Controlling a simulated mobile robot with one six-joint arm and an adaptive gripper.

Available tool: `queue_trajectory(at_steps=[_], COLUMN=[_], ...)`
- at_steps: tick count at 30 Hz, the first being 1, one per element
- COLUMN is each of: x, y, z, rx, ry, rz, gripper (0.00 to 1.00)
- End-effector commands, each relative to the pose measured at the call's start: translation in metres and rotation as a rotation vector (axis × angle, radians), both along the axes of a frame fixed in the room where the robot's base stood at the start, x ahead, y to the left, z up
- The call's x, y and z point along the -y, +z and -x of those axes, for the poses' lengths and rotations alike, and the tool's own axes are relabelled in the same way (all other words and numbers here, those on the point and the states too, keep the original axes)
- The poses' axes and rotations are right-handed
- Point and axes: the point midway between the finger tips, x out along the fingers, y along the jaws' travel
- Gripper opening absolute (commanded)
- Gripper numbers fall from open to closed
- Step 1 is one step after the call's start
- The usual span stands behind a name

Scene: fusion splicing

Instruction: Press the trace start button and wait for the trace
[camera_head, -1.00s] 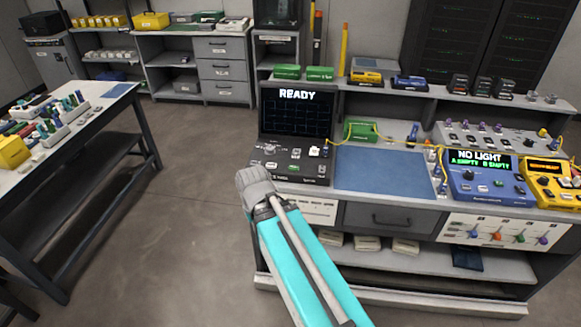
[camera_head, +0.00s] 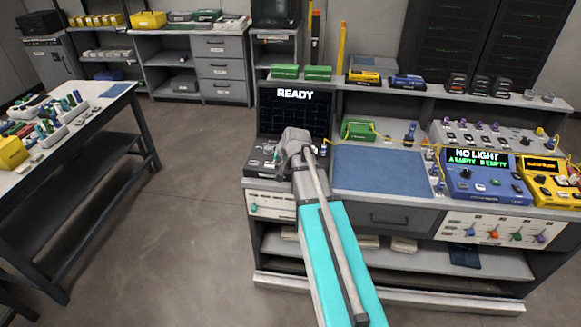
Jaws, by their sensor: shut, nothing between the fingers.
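The trace unit (camera_head: 258,168) stands at the left end of the bench. Its raised dark screen (camera_head: 290,112) reads READY over an empty grid, with no trace line showing. In the head view my arm reaches over the unit's control panel. My gripper (camera_head: 279,164) is shut and points down at the panel, small and partly hidden by my grey wrist. I cannot tell whether its tips touch a button. My arm covers the middle of the panel, including where a green button showed earlier.
A blue mat (camera_head: 378,168) lies right of the trace unit. A blue meter (camera_head: 487,184) reads NO LIGHT, beside a yellow meter (camera_head: 549,186). A yellow fibre cable runs along the bench. Green boxes (camera_head: 318,73) sit on the shelf above the screen.

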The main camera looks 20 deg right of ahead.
Motion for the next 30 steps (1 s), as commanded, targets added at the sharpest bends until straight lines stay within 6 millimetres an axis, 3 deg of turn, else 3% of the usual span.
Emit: queue_trajectory(at_steps=[1,3,9,30], x=[0.019,0.039,0.072,0.077], y=[0.005,0.012,0.024,0.02], z=[-0.016,-0.028,-0.047,-0.049], rx=[0.038,0.087,0.172,0.188], ry=[-0.043,-0.093,-0.179,-0.193], rz=[-0.016,-0.036,-0.069,-0.075], gripper=[0.0,0.0,0.0,0.0])
